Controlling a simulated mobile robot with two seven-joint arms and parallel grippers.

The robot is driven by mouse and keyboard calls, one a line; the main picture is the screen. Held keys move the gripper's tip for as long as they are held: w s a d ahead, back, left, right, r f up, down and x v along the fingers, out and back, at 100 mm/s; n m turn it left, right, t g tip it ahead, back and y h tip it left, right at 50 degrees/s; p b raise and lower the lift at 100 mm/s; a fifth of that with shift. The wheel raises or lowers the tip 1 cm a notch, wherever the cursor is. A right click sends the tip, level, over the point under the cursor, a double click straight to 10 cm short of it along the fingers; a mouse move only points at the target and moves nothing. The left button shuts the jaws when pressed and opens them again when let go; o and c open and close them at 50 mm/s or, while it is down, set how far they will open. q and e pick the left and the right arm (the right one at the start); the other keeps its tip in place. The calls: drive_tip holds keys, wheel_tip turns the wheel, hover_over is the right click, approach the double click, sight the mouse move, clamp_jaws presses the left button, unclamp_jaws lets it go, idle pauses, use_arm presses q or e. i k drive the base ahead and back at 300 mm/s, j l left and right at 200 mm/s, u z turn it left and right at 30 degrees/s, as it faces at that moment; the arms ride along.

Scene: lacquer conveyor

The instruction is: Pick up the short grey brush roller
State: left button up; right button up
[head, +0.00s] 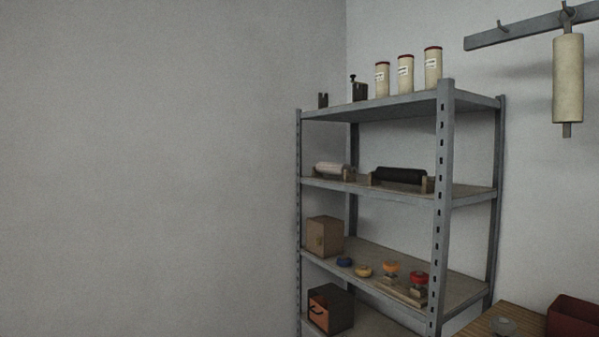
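A short pale roller (330,169) lies in a small wooden cradle at the left of the shelf unit's second level. It looks whitish-grey, and I cannot tell whether it has bristles. A cream roller (568,78) hangs from a wall rail at the upper right. No roller that is plainly a grey brush shows. Neither of my grippers is in view.
The grey metal shelf unit (445,139) stands in the corner; its posts border the shelves. Cream canisters (405,75) stand on top. A brown box (323,237) and coloured knobs sit lower. A wooden table (490,318) with a dark red bin (575,320) is lower right.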

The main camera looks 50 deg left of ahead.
sight(337, 170)
drive_tip(key=u, duration=1.3)
drive_tip(key=z, duration=2.25)
drive_tip(key=u, duration=2.25)
drive_tip(key=i+j+u, duration=0.1)
drive_tip(key=i, duration=0.2)
